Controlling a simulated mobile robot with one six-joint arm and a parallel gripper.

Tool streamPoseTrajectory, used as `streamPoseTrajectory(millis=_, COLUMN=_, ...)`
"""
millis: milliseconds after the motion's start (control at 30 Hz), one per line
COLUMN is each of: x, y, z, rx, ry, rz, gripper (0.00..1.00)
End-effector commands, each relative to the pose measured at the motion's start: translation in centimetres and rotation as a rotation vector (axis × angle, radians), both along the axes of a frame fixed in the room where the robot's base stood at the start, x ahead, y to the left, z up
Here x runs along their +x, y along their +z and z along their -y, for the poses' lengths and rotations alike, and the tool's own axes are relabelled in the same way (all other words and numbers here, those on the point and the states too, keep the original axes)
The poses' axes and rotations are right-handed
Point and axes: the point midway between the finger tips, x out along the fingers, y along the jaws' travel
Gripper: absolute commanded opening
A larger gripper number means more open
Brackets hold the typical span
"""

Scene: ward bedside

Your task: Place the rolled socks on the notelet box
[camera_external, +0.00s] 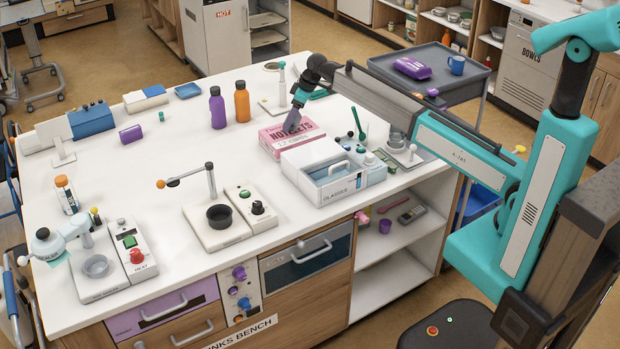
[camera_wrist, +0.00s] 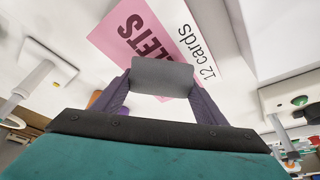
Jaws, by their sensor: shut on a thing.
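The notelet box (camera_external: 283,142) is a flat pink box with dark lettering on the white bench top. Its pink lettered face also shows in the wrist view (camera_wrist: 128,34). My gripper (camera_external: 293,124) points down over the box. In the wrist view my gripper (camera_wrist: 162,88) has its two fingers on either side of a grey piece, the rolled socks (camera_wrist: 162,74), and is shut on them. The socks overlap the box's lettered face there. I cannot tell whether they touch it. In the external view the socks are hard to tell from the dark gripper.
A glasses box (camera_external: 335,190) stands just in front of the notelet box. A purple bottle (camera_external: 217,108) and an orange bottle (camera_external: 242,103) stand behind it to the left. A dispenser stand (camera_external: 398,150) is to the right. The bench's middle left is clear.

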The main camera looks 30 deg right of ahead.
Motion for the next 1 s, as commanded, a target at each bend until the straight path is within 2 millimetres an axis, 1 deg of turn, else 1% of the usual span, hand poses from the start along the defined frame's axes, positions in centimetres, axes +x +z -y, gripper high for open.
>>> streamPoseTrajectory(millis=100, x=-0.1, y=-0.9, z=0.0, rx=0.000, ry=0.000, rz=-0.001, gripper=0.44)
streamPoseTrajectory(millis=200, x=0.0, y=-1.4, z=0.0, rx=0.000, ry=0.000, rz=0.000, gripper=0.44)
streamPoseTrajectory(millis=667, x=0.0, y=-1.8, z=0.0, rx=0.000, ry=0.000, rz=0.000, gripper=0.44)
streamPoseTrajectory(millis=700, x=0.0, y=-1.8, z=0.0, rx=0.000, ry=0.000, rz=0.000, gripper=0.73)
streamPoseTrajectory(millis=767, x=0.0, y=-1.7, z=0.0, rx=0.000, ry=0.000, rz=0.000, gripper=0.83)
streamPoseTrajectory(millis=800, x=0.0, y=-1.7, z=0.0, rx=0.000, ry=0.000, rz=0.000, gripper=0.85)
streamPoseTrajectory(millis=1000, x=0.0, y=-1.7, z=0.0, rx=0.000, ry=0.000, rz=0.000, gripper=0.85)
